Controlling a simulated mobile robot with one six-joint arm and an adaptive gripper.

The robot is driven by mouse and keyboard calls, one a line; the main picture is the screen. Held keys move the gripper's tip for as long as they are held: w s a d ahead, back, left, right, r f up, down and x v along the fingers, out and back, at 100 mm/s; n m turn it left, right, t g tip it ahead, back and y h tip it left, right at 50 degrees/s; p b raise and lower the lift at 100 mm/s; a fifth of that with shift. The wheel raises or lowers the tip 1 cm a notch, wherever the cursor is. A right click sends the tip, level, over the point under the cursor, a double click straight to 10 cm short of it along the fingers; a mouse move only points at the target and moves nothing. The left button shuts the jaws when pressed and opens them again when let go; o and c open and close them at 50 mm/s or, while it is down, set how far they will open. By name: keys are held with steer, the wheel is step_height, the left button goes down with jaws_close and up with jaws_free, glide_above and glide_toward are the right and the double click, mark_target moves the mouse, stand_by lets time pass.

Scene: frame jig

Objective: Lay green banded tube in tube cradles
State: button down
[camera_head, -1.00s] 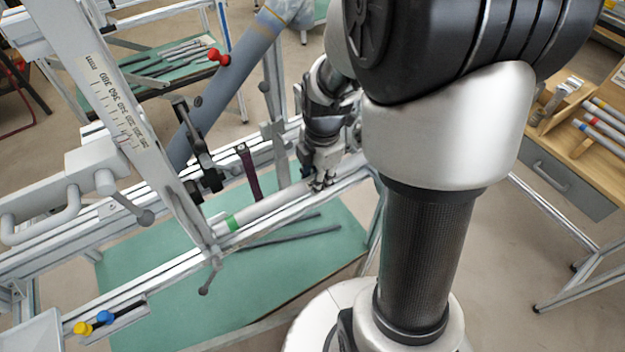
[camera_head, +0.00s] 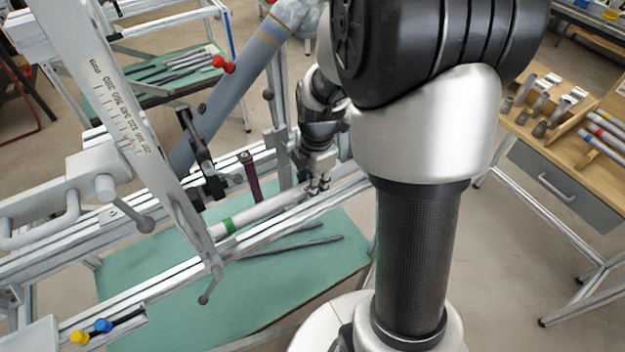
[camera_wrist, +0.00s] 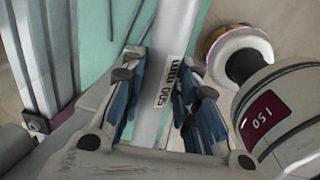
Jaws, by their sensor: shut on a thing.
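The green banded tube is a pale grey tube (camera_head: 265,209) with a green band (camera_head: 229,225) near its left end. It lies along the pale rails of the frame (camera_head: 262,237), above the green board. My gripper (camera_head: 318,186) is at the tube's right part. In the wrist view, the blue-padded fingers of my gripper (camera_wrist: 166,98) are shut on the tube (camera_wrist: 182,45), one on each side. A label reading 500 mm shows on the tube. I cannot make out the cradles clearly, nor whether the tube rests in them.
A dark purple upright piece (camera_head: 251,178) stands just behind the tube. A slanted ruler bar (camera_head: 120,110) and dark clamps (camera_head: 205,165) crowd the left. Dark rods lie on the green board (camera_head: 150,265) below. A wooden bench (camera_head: 540,140) with fittings stands at right.

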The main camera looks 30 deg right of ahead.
steer(key=shift+f, duration=0.25)
stand_by(0.4)
steer(key=c, duration=1.2)
jaws_free()
steer(key=r, duration=0.4)
steer(key=s+r, duration=0.1)
steer(key=r, duration=0.7)
steer(key=shift+s, duration=0.15)
steer(key=shift+s, duration=0.1)
